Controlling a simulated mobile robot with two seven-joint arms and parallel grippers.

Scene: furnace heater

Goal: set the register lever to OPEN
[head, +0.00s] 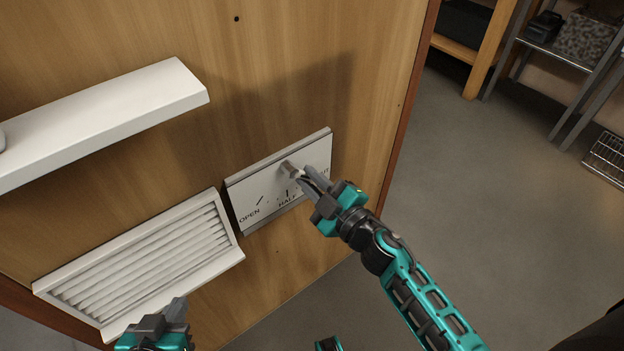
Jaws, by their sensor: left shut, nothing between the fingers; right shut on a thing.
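The register plate (240,191) is a white panel on the wooden wall, with OPEN printed at its left, HALF in the middle and a partly hidden label at its right. The small grey register lever (290,169) sticks out near the plate's upper middle and runs right toward my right gripper, on the side of the partly hidden label. My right gripper (314,182) is shut on the lever, its fingers covering the lever's end. My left gripper (178,309) is shut and empty, low in the view in front of the vent's lower edge.
A white louvred vent (140,262) is left of the plate. A white shelf (100,122) juts from the wall above it. The wooden panel ends right of the plate, with open grey floor (480,190) beyond. Metal racks (560,55) stand at the upper right.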

